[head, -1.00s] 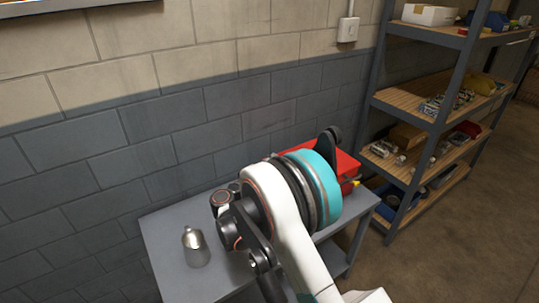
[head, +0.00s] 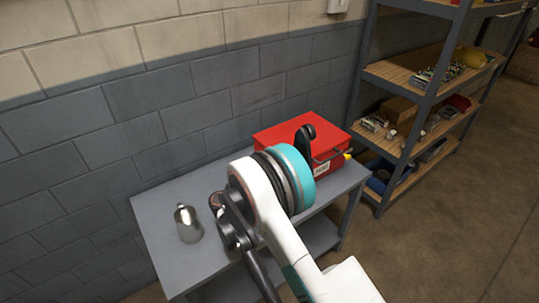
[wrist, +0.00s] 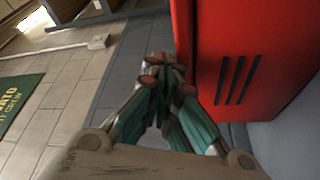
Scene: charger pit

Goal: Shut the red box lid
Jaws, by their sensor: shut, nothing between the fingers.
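The red box (head: 285,133) stands at the right end of the grey table, against the wall. Its top looks flat and lies down, with a pale label on the front. My arm covers part of its front and left side, so I cannot tell whether the lid is fully down. In the wrist view a red face of the box (wrist: 240,80) with dark slots fills the right side. My gripper (wrist: 165,62) is shut and empty, its fingertips close beside the left edge of that red face. I cannot tell whether they touch it.
A silver bottle (head: 188,225) stands on the left part of the grey table (head: 160,205). A shelf unit (head: 425,95) with loose parts and bins stands right of the table. The block wall (head: 130,110) is close behind. Open floor (head: 440,240) lies to the right.

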